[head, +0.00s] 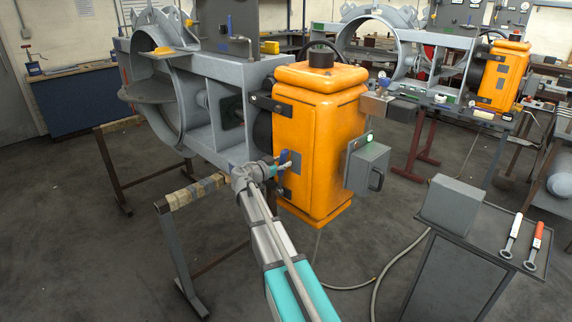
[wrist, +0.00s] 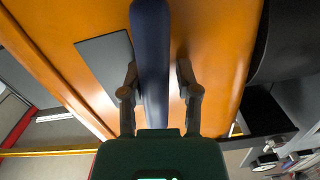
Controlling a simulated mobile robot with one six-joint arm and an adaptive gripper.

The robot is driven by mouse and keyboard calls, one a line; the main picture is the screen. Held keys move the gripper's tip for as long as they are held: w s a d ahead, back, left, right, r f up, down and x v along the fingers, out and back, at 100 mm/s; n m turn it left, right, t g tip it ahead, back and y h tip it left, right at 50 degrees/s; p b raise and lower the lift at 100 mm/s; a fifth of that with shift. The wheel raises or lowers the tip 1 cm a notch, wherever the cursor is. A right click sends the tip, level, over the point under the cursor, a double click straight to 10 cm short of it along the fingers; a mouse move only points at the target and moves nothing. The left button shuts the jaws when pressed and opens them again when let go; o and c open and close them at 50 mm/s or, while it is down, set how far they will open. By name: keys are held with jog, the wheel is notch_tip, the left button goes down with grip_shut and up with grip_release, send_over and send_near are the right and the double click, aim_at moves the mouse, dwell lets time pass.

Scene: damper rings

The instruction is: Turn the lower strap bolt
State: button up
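The orange housing (head: 322,140) stands upright at the end of the grey damper frame. An upper black strap (head: 268,103) crosses its left edge. The lower strap (head: 283,191) is mostly hidden by my gripper, and its bolt cannot be made out. A blue handle (head: 284,157) shows at my gripper (head: 279,169), in front of the housing. In the wrist view the dark blue handle (wrist: 152,60) runs between the fingers of my gripper (wrist: 158,88). The fingers stand apart, one on each side; a gap shows on the right, and contact on the left cannot be told.
A grey box (head: 369,167) with a green light sticks out right of the housing. A cart (head: 455,265) at the right holds a grey block and two wrenches, one white-handled (head: 512,234), one red-handled (head: 535,243). A trestle (head: 190,193) stands left of my arm. A hose lies on the floor.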

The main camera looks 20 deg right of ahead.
aim_at(275, 154)
jog(key=shift+w+a+r+n, duration=0.1)
jog(key=shift+w+a+n, duration=0.15)
jog(key=shift+w+n, duration=0.35)
jog(key=shift+w+a+r+n, duration=0.1)
jog(key=shift+w+a+n, duration=0.25)
jog(key=shift+w, duration=0.4)
jog(key=shift+d, duration=0.15)
jog(key=shift+w+a+f+n+g, duration=0.1)
jog(key=shift+w+a+n, duration=0.1)
jog(key=shift+w+n, duration=0.35)
jog(key=shift+w+a+f+n+g, duration=0.15)
jog(key=shift+w+a+n, duration=0.15)
jog(key=shift+w, duration=0.4)
jog(key=shift+w+a+f+n+g, duration=0.1)
jog(key=shift+w+a+n, duration=0.05)
jog(key=shift+w+n, duration=0.45)
jog(key=shift+s+r+m, duration=0.2)
jog(key=shift+s+m, duration=0.3)
jog(key=shift+s, duration=0.2)
jog(key=shift+w, duration=0.1)
jog(key=shift+w+a+f+n, duration=0.15)
jog(key=shift+w+n, duration=0.25)
jog(key=shift+w, duration=0.05)
grip_shut()
